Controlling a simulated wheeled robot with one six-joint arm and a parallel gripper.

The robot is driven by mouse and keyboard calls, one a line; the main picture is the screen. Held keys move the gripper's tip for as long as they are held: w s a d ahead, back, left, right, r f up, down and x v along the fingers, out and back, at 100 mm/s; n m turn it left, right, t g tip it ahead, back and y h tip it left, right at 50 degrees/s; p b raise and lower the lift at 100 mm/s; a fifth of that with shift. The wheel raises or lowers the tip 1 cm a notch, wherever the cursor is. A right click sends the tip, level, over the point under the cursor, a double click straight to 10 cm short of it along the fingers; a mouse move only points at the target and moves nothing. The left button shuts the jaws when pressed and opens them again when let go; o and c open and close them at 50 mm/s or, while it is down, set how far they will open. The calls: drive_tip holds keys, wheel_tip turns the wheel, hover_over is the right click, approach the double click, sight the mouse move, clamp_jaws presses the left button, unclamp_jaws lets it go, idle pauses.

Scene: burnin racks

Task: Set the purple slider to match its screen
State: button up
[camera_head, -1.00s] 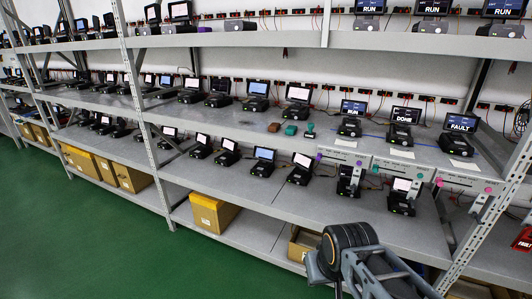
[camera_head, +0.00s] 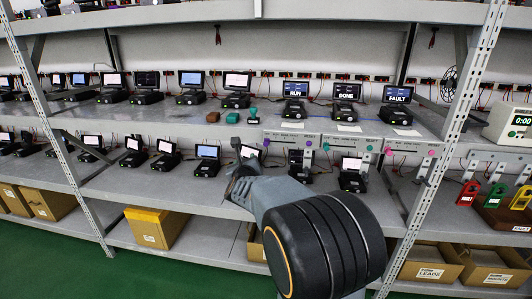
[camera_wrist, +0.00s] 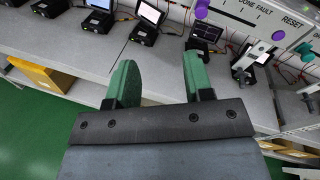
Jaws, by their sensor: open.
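The purple slider (camera_head: 266,142) is a small knob at the left end of the leftmost control panel (camera_head: 292,138), on the shelf's front edge. In the wrist view its purple knob (camera_wrist: 201,12) is at the top, left of the printed words DONE and FAULT. The screen above that panel (camera_head: 295,89) reads RUN. My gripper (camera_wrist: 158,78) has two green fingers spread apart with nothing between them. In the head view my arm reaches toward the lower shelf, below and left of the panel. The gripper is apart from the slider.
A purple button (camera_wrist: 278,35) sits by the word RESET. Other panels have a teal knob (camera_head: 325,147) and a pink knob (camera_head: 388,151), below screens reading DONE (camera_head: 347,91) and FAULT (camera_head: 398,95). Black devices line the lower shelf (camera_head: 125,185). A rack post (camera_head: 470,95) stands right.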

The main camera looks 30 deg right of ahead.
sight(265, 145)
drive_tip(key=w+d+m+h, duration=0.1)
drive_tip(key=w+d+m, duration=0.1)
drive_tip(key=w+d, duration=0.1)
drive_tip(key=w+d+m+h+p, duration=0.1)
drive_tip(key=w+d+m, duration=0.1)
drive_tip(key=d, duration=0.4)
drive_tip(key=w+d+f+m+g+h+p, duration=0.1)
drive_tip(key=w+d+m, duration=0.1)
drive_tip(key=w+d, duration=0.2)
drive_tip(key=shift+w+d+m+h, duration=0.4)
drive_tip(key=shift+d, duration=0.3)
clamp_jaws()
